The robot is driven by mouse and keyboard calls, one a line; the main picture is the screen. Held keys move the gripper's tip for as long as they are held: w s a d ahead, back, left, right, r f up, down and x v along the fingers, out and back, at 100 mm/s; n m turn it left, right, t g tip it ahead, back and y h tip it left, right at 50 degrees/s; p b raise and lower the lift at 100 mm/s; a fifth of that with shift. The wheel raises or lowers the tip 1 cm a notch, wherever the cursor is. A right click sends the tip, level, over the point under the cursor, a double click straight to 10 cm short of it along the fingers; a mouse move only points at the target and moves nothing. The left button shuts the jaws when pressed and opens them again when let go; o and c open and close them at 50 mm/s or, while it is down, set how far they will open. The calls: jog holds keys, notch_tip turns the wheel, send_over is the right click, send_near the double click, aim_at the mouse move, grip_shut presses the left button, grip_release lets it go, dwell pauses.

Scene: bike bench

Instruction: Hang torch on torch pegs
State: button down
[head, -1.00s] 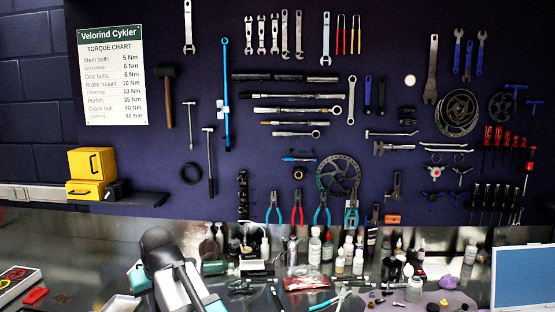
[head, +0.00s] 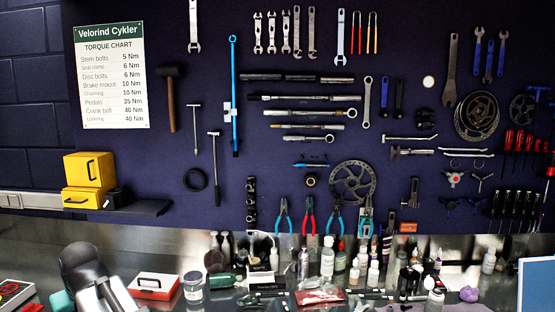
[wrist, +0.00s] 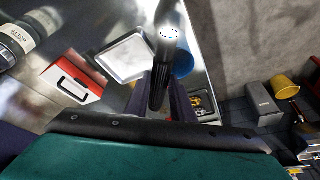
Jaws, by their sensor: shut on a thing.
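A black, cylindrical torch (wrist: 164,68) with a pale, ringed end shows in the wrist view. My gripper (wrist: 172,104) is shut on it; its dark fingers lie along the torch's lower part. The torch points up in that picture and is clear of the things behind it. In the head view my arm is at the lower left, and I cannot make out the torch or the fingers there. The dark tool wall (head: 300,215) fills the head view. I cannot pick out the torch pegs on it.
A red-and-white case (head: 155,286) stands on the metal bench; it also shows in the wrist view (wrist: 73,82). A pale tray (wrist: 126,57) and a blue container (wrist: 183,63) lie beyond the torch. A yellow box (head: 89,168) sits on a shelf.

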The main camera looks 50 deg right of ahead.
jog(key=shift+w+d, duration=0.1)
jog(key=s+d+r+m+h+p, duration=0.1)
jog(key=d+r+m, duration=0.5)
jog(key=d, duration=0.5)
jog(key=s+d+r+m+h+p, duration=0.1)
jog(key=d+r+m, duration=0.4)
jog(key=d, duration=0.7)
jog(key=s+d+r+m+h+p, duration=0.1)
jog(key=d+r+m+h, duration=0.1)
jog(key=d+r+m, duration=0.65)
jog(key=s+d+r+m+g+h+p, duration=0.1)
jog(key=s+d+r+m, duration=0.3)
jog(key=d, duration=0.6)
jog(key=s+d+r+m+g+h+p, duration=0.1)
jog(key=s+d+r+m, duration=0.4)
jog(key=s+d, duration=0.5)
jog(key=s+d+r+m+g+h+p, duration=0.1)
jog(key=s+d+r+m+g+h, duration=0.2)
jog(key=s+d+r, duration=0.5)
jog(key=d+m+g, duration=0.1)
jog(key=d+m, duration=0.1)
jog(key=shift+d+r, duration=0.3)
jog(key=shift+w+d, duration=0.1)
jog(key=shift+d, duration=0.05)
jog(key=w+d+f+b, duration=0.1)
jog(key=w+d, duration=0.4)
jog(key=d, duration=0.2)
jog(key=shift+w+d, duration=0.2)
jog(key=shift+d, duration=0.1)
